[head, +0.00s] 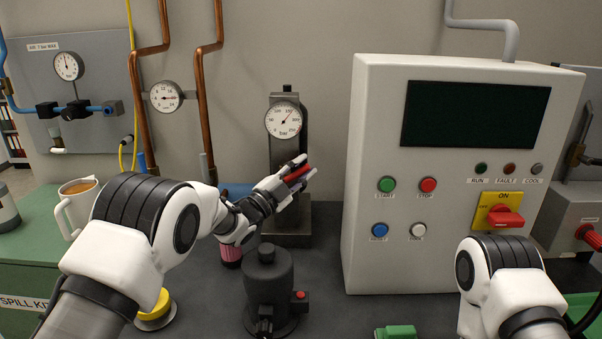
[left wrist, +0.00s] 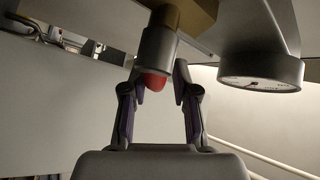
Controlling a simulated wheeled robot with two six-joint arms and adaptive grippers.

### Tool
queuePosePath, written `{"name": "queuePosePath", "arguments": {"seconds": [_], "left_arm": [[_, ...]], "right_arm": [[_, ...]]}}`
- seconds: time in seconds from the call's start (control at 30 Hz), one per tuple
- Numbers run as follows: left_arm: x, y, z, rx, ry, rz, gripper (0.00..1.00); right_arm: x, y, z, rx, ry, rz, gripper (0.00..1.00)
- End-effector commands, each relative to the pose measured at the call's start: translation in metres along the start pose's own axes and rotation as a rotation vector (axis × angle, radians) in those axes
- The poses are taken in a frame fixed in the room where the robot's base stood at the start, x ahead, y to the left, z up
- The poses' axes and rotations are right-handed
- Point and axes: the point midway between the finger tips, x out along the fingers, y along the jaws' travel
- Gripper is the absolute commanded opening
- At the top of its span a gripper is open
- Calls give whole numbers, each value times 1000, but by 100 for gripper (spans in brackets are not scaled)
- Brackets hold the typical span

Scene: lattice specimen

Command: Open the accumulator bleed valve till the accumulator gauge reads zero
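The accumulator gauge (head: 283,119), a round white dial marked bar, sits on a dark upright body (head: 290,229) at the centre back. Its needle points up and right, clear of the low end. It shows edge-on in the left wrist view (left wrist: 260,78). A red-tipped part (head: 297,174), likely the bleed valve, is below the gauge. In the left wrist view it is a grey cylinder with a red end (left wrist: 156,82). My left gripper (head: 292,177) is open, its fingers apart on either side of the red end; contact is unclear. My right gripper is out of view.
A white control cabinet (head: 456,150) with buttons and a red switch stands right of the gauge. A dark cylindrical unit (head: 268,280) stands in front. Copper pipes and a second gauge (head: 166,97) are behind my left arm. A mug (head: 78,205) is at left.

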Motion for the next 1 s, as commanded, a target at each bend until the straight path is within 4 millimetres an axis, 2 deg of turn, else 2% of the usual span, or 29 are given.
{"name": "queuePosePath", "arguments": {"seconds": [0.37, 0.47, 0.8, 1.0], "left_arm": [[-5, 4, 2, -3, -5, 7, 42], [-19, 4, 3, -3, -7, 8, 42], [-100, 4, 2, -5, -6, 7, 42], [-119, 4, 1, -3, -3, 7, 42]], "right_arm": [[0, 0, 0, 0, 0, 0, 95], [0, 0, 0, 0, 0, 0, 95], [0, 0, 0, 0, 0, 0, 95], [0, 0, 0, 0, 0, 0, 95]]}}
